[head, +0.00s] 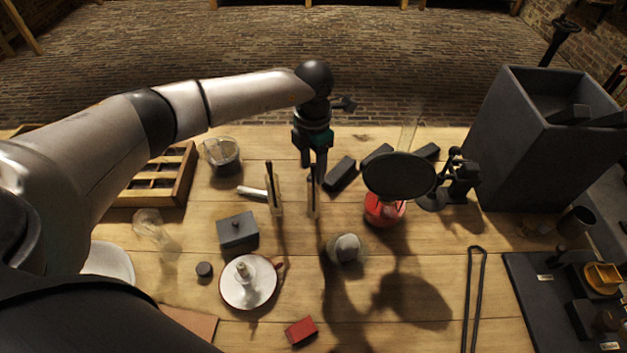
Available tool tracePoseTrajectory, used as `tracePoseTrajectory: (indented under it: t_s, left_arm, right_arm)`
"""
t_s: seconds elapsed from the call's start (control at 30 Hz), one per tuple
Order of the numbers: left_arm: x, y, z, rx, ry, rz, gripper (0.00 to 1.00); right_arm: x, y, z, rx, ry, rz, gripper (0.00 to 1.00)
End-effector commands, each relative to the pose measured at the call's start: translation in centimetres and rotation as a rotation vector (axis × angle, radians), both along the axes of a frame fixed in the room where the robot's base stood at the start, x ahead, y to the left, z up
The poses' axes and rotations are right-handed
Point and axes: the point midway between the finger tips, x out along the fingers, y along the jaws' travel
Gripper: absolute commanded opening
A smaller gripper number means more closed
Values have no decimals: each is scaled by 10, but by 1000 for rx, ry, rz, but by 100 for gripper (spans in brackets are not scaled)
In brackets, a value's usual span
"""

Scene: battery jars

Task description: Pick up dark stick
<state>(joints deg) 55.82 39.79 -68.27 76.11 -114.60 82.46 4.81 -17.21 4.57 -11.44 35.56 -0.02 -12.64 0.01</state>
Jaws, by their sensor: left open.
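Two slim dark sticks stand upright near the middle of the table in the head view, each beside or in a pale narrow holder. One dark stick (269,174) is at the left, and the other dark stick (313,185) is to its right. My left gripper (314,172) points down over the right-hand stick, its fingers apart. The fingers overlap the top of this stick in the picture; I cannot tell whether they touch it. The lower ends of the sticks are hard to make out. My right gripper does not show.
Dark blocks (341,174) lie just right of the gripper. A round dark disc on a stand (399,176) overhangs a red object (382,212). A grey lidded box (238,232), a white saucer (248,296) and a grey-topped jar (346,249) stand nearer. A tall dark bin (505,150) is at right.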

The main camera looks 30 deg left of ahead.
Motion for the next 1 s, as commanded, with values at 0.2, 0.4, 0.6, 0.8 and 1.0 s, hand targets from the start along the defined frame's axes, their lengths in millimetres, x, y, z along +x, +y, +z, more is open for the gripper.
tracePoseTrajectory:
  t_s: [0.2, 0.4, 0.6, 0.8, 1.0]
  left_arm:
    - [0, 0, -6, 1, 0, -1, 54]
    - [0, 0, -6, 0, 1, -1, 40]
    - [0, 0, -5, 0, 1, 0, 18]
    - [0, 0, -5, 0, 1, 0, 0]
    - [0, 0, -5, 0, 0, 0, 0]
  right_arm:
    - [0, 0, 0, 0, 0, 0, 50]
    - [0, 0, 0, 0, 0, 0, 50]
    - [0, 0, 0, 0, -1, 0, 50]
    - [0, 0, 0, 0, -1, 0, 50]
    - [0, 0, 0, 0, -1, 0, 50]
